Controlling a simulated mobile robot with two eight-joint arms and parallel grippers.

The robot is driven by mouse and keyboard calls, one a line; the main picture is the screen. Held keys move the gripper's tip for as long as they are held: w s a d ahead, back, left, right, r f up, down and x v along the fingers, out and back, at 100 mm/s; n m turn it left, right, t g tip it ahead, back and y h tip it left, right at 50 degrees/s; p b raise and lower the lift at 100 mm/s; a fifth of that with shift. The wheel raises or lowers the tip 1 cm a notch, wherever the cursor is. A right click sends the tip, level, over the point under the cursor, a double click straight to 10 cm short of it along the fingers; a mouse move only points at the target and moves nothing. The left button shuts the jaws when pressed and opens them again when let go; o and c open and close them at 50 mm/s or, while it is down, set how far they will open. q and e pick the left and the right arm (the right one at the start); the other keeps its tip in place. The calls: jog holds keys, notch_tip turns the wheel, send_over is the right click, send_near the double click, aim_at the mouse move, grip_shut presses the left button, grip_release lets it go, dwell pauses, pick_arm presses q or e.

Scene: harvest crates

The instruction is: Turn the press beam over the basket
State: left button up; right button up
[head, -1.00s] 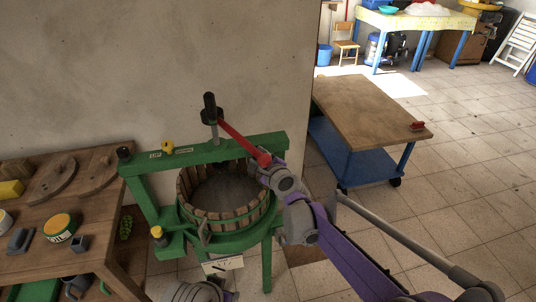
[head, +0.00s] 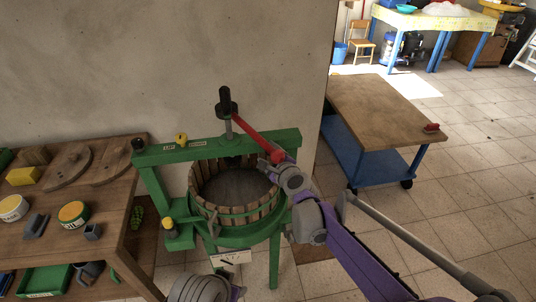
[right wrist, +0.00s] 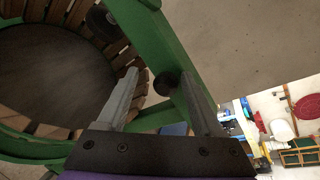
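The green press beam (head: 218,146) lies across above the slatted wooden basket (head: 240,217), towards its far side, spanning from a left post to the right side. A screw with a black top (head: 226,101) and a red handle (head: 257,138) rises from it. My right gripper (head: 283,163) is at the beam's right end, close to the handle's tip. In the right wrist view its two fingers (right wrist: 160,76) are apart, with green frame parts (right wrist: 171,45) and a dark round knob (right wrist: 165,83) between and beyond them. Contact cannot be told. My left gripper does not show; only grey arm parts appear at bottom.
A wooden bench (head: 120,208) with tins and boards stands left of the press. A wooden-topped blue cart (head: 375,110) stands at right. The wall is close behind the press. Tiled floor is free at right.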

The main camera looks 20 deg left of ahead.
jog(key=shift+d, duration=0.1)
jog(key=v, duration=1)
jog(key=shift+s+r, duration=0.15)
jog(key=shift+s, duration=0.15)
jog(key=shift+d, duration=0.15)
